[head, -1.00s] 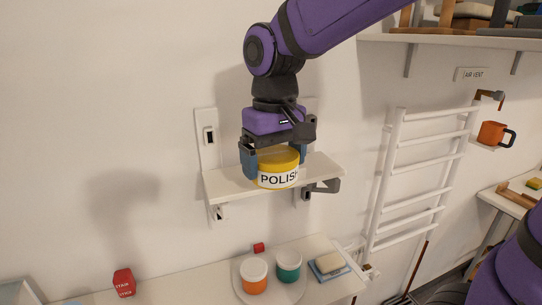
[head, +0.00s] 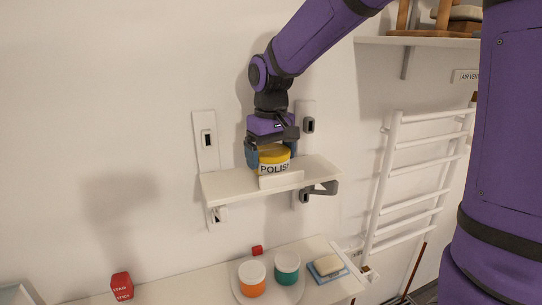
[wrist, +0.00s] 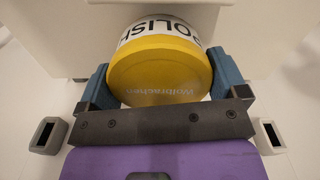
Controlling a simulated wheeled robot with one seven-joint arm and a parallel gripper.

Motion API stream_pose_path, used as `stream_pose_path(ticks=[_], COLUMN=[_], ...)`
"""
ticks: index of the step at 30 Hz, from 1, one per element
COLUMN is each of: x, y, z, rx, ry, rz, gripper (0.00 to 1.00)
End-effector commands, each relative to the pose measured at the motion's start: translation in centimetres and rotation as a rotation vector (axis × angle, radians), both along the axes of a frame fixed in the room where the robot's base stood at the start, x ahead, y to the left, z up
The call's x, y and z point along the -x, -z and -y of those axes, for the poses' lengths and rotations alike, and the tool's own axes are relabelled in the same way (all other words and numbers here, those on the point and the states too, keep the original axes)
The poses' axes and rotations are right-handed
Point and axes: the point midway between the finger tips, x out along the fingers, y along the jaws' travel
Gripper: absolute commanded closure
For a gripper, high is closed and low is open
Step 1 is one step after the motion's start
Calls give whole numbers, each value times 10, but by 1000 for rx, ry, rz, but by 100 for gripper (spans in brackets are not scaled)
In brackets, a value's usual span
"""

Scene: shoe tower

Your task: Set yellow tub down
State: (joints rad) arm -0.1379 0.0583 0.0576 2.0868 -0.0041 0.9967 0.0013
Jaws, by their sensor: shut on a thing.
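The yellow tub (head: 273,157) has a yellow lid and a white label reading "POLISH". It is upright at the small white wall shelf (head: 225,188), behind a low white upright piece on the shelf's front edge that hides its lower part. Whether its base touches the shelf cannot be told. My gripper (head: 271,155) points down from above, with a blue finger on each side of the tub, shut on it. In the wrist view the tub's lid (wrist: 160,75) sits between the two blue fingers (wrist: 160,85).
Below is a white counter (head: 190,290) with a round tray (head: 270,295) holding an orange tub (head: 253,287) and a green tub (head: 287,271). A white ladder rack (head: 415,185) is at right. The shelf's right part is clear.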

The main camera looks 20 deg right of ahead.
Motion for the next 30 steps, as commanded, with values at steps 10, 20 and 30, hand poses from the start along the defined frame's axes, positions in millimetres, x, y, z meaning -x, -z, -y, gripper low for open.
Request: stream_pose_path(ticks=[10, 20, 30], x=[0, 0, -1], y=[5, 6, -36], z=[0, 0, 0], rx=[0, 0, -1], ry=[0, 0, 0], rz=[0, 0, 5], gripper=[39, 0, 0])
